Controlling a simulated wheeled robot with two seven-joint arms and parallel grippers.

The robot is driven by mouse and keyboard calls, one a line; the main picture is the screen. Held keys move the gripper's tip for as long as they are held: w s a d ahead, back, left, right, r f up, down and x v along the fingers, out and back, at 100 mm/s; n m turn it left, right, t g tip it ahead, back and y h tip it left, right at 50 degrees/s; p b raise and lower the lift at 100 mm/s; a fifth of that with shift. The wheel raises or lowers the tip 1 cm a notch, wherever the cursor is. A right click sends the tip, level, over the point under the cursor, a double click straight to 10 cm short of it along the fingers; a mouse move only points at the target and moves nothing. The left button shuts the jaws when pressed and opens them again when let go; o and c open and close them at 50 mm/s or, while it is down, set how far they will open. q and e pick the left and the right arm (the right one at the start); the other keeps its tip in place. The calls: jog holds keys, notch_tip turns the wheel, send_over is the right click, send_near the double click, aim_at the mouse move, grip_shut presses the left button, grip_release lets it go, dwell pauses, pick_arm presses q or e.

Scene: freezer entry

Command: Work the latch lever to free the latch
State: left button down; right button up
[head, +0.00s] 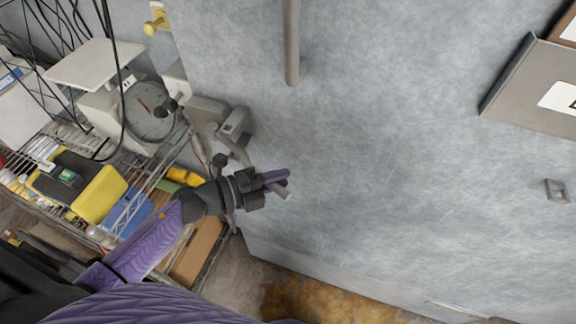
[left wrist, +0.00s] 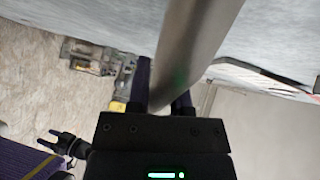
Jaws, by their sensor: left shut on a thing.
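The latch (head: 234,124) is a grey metal block at the left edge of the big pale freezer door. Its lever (head: 237,152) is a grey bar that slants down and right from the latch. My left gripper (head: 276,180), black with purple fingers, is shut on the lever near its lower end. The bar tip sticks out past the fingers. In the left wrist view the lever (left wrist: 190,50) is a large blurred bar passing between the fingers and hiding part of them. I cannot tell whether the latch is free.
A vertical grey handle (head: 291,45) stands on the door above. A wire shelf (head: 150,185) with a yellow case (head: 98,196) and a dial scale (head: 150,110) is at left. The door's middle is clear.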

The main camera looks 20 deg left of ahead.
pick_arm(q)
jog(key=shift+s, duration=0.1)
jog(key=c, duration=0.5)
grip_release()
jog(key=shift+a, duration=0.1)
jog(key=shift+c, duration=0.2)
jog(key=v, duration=0.9)
jog(key=shift+s+a+r+b, duration=0.2)
jog(key=shift+a+b, duration=0.1)
jog(key=shift+b, duration=0.1)
jog(key=shift+f, duration=0.1)
